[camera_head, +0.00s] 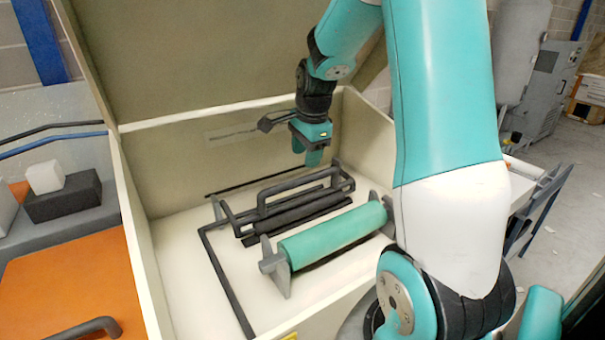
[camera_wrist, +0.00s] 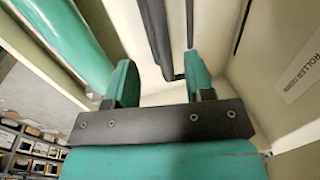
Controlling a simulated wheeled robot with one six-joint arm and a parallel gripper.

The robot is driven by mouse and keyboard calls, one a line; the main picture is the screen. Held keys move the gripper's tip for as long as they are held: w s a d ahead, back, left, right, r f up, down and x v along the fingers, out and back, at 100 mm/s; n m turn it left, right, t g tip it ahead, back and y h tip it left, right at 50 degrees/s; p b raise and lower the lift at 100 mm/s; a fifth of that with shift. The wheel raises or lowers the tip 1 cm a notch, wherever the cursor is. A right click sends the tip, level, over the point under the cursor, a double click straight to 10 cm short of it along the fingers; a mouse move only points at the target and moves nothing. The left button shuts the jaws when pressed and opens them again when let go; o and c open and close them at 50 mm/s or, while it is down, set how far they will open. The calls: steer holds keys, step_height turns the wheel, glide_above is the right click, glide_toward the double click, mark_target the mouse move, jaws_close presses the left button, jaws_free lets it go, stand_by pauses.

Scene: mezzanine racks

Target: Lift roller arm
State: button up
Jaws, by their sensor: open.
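A dark grey arm frame with a raised handle bar (camera_head: 300,186) lies in the open cream box, likely the roller arm. Behind the teal roller (camera_head: 335,236), it stands above a black roller or bar. In the wrist view its dark bars (camera_wrist: 155,35) show beyond my fingers, and the teal roller (camera_wrist: 65,35) is at upper left. My gripper (camera_head: 313,157) points down above the frame's far right part, apart from it as far as I can see. Its two teal fingers (camera_wrist: 161,82) are spread with nothing between them.
The cream box walls (camera_head: 135,235) surround the frame, with a raised lid (camera_head: 220,60) behind. A label starting with "ROLLER" (camera_wrist: 302,68) is on an inner wall. An orange surface (camera_head: 65,290) and a black block (camera_head: 62,197) are at left.

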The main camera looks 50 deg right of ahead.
mark_target(302, 178)
steer(key=f, duration=0.2)
steer(key=w+f, duration=0.1)
steer(key=f, duration=0.2)
steer(key=f+p, duration=0.1)
steer(key=f, duration=0.1)
steer(key=shift+w+d+f, duration=0.15)
steer(key=shift+w+f, duration=0.05)
steer(key=shift+f, duration=0.1)
jaws_close()
